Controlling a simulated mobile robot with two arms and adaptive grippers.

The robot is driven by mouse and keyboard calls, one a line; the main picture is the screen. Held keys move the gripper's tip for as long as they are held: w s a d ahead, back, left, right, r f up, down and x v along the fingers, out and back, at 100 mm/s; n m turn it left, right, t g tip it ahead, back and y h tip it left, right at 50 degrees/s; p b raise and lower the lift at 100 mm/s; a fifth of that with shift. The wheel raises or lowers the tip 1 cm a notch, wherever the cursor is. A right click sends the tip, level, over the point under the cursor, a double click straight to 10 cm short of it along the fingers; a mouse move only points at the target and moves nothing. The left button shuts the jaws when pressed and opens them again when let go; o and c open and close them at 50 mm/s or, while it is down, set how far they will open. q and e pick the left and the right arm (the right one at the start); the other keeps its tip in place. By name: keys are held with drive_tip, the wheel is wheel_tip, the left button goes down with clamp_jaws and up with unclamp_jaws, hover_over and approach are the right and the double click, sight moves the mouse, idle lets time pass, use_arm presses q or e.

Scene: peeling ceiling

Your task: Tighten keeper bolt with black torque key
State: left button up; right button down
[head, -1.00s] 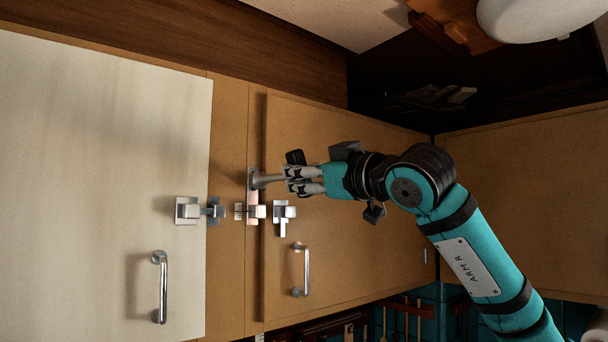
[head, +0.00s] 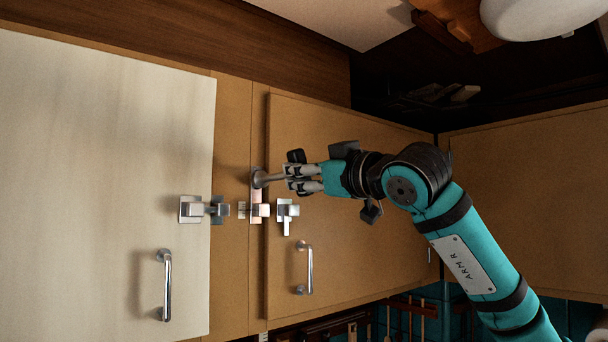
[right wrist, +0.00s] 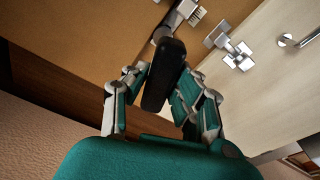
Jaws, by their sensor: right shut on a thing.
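My right gripper (head: 294,178) is shut on the black torque key. The key's black handle (head: 296,156) stands up beside the fingers, and its grey shaft points left. The shaft's end meets the upper part of the keeper plate (head: 256,195), on the strip between the two doors. The bolt head itself is hidden behind the key's end. In the right wrist view the black handle (right wrist: 163,78) lies between my fingers (right wrist: 158,88), with the grey shaft beyond it. My left gripper is not in view.
A pale door (head: 100,190) at left carries a latch (head: 191,209) and a bar handle (head: 164,285). The brown door (head: 350,240) at right has a small latch (head: 287,211) and handle (head: 304,268) below my gripper. A dark open recess (head: 400,80) lies above.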

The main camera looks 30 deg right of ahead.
drive_tip(key=shift+s, duration=0.1)
drive_tip(key=s+b, duration=0.1)
drive_tip(key=s, duration=0.6)
drive_tip(key=shift+s+d+m, duration=0.3)
drive_tip(key=shift+d+m, duration=0.05)
drive_tip(key=shift+m, duration=0.05)
drive_tip(key=s+d+p, duration=0.1)
drive_tip(key=s, duration=1.3)
drive_tip(key=shift+w, duration=0.2)
